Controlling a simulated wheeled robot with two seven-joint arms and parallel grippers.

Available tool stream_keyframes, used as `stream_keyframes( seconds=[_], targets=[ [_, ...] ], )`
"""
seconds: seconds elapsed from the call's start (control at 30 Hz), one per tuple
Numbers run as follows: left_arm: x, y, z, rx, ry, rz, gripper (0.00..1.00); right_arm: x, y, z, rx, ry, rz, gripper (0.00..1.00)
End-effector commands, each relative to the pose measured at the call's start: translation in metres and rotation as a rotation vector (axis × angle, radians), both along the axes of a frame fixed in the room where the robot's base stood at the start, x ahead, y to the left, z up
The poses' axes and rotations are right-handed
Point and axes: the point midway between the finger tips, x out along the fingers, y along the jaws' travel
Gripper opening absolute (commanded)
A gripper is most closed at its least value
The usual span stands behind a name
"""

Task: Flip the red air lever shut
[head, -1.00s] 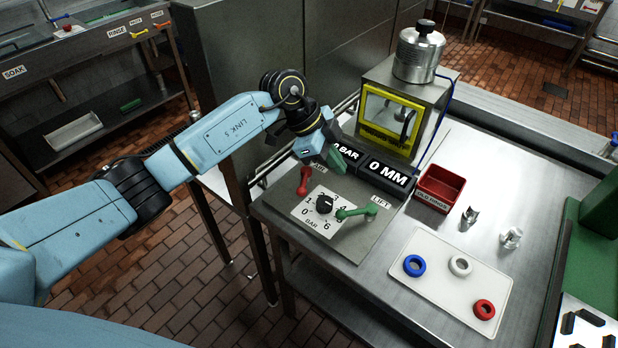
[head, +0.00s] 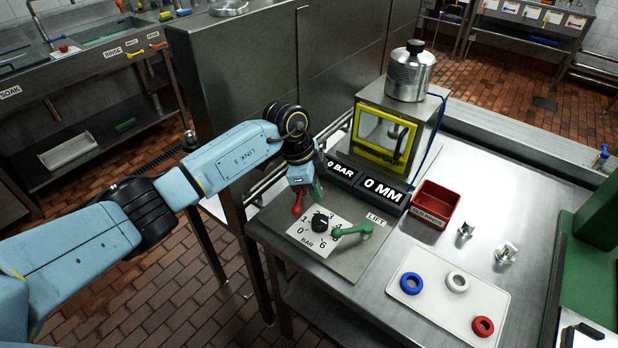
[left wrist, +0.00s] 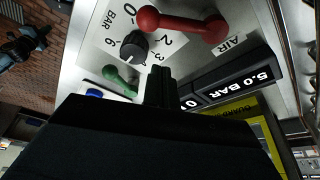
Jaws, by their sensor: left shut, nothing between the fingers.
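The red air lever (head: 298,203) stands at the back left of the valve panel (head: 352,262). In the left wrist view the red lever (left wrist: 183,22) lies across the top, beside the AIR label. My left gripper (head: 317,190) is shut and empty, just right of the lever in the head view. In the left wrist view its closed fingertips (left wrist: 159,72) show below the lever, with a gap in the picture; I cannot tell whether they touch. The gripper hides the AIR label in the head view. My right gripper is not in view.
A black dial (head: 320,222) and a green lift lever (head: 352,230) sit close by on the panel. Behind are the displays (head: 381,190), reading 5.0 BAR and 0 MM, and a yellow-framed chamber (head: 383,140). A red bin (head: 436,204) and ring tray (head: 440,307) stand right.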

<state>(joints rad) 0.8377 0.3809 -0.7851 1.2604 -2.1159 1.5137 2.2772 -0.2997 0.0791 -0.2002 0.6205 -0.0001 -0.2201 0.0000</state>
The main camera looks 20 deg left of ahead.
Motion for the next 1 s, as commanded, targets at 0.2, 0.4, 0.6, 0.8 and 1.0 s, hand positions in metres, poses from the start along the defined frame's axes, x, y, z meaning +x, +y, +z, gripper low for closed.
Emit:
stream_keyframes(
  seconds=[0.2, 0.4, 0.6, 0.8, 1.0],
  targets=[
    [0.001, -0.011, -0.042, 0.002, 0.002, 0.002, 0.0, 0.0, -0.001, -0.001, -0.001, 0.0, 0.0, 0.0],
    [-0.003, 0.019, -0.032, 0.001, 0.0, 0.001, 0.0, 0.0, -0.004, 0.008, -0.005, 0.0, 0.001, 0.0],
    [-0.004, 0.026, -0.031, 0.001, 0.0, -0.001, 0.0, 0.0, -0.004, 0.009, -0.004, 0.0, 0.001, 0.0],
    [-0.004, 0.027, -0.031, 0.001, 0.0, -0.001, 0.0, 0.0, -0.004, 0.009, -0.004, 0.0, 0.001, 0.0],
    [-0.008, 0.039, -0.03, 0.003, 0.0, -0.011, 0.0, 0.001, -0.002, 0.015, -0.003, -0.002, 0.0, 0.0]
  ],
)
